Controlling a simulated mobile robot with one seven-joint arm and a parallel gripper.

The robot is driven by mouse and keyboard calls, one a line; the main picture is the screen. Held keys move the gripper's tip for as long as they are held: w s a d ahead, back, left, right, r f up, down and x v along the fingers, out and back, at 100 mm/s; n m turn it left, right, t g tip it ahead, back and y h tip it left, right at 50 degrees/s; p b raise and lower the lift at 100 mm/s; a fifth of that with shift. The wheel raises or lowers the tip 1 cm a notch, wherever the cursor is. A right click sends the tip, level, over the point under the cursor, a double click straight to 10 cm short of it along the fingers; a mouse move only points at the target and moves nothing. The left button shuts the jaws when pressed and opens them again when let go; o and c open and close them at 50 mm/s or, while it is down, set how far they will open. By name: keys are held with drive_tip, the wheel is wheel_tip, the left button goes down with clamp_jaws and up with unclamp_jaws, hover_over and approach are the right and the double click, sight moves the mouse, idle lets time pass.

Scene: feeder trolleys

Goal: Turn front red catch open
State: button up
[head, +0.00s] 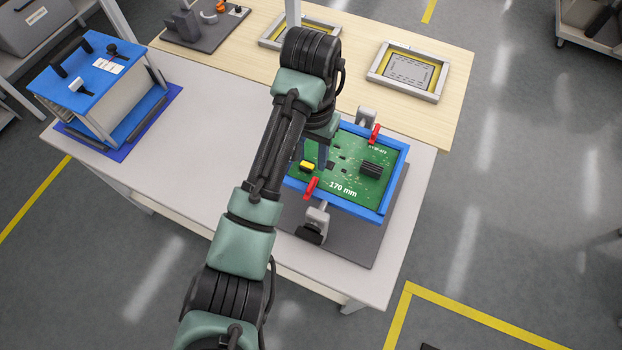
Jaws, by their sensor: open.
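The front red catch (312,188) sits at the near edge of a blue frame (345,204), beside a grey metal clamp post (317,214). A second red catch (374,133) stands at the far edge by another grey post. A green circuit board marked "170 mm" (345,175) lies inside the frame. My gripper (312,162) is open, pointing down over the board's left part, behind and above the front catch and apart from it. My arm hides the frame's left side and much of the gripper.
The frame stands on a dark grey plate (376,238) on a light table (215,100). A blue-topped feeder trolley (88,72) stands at the left. A grey-and-yellow tray frame (432,94) lies on the wooden tabletop behind. The table between trolley and arm is clear.

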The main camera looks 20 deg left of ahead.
sight(311, 184)
wheel_tip(311, 184, down, 9)
drive_tip(key=b, duration=0.5)
drive_tip(key=shift+r, duration=0.2)
drive_tip(key=shift+f, duration=1)
clamp_jaws()
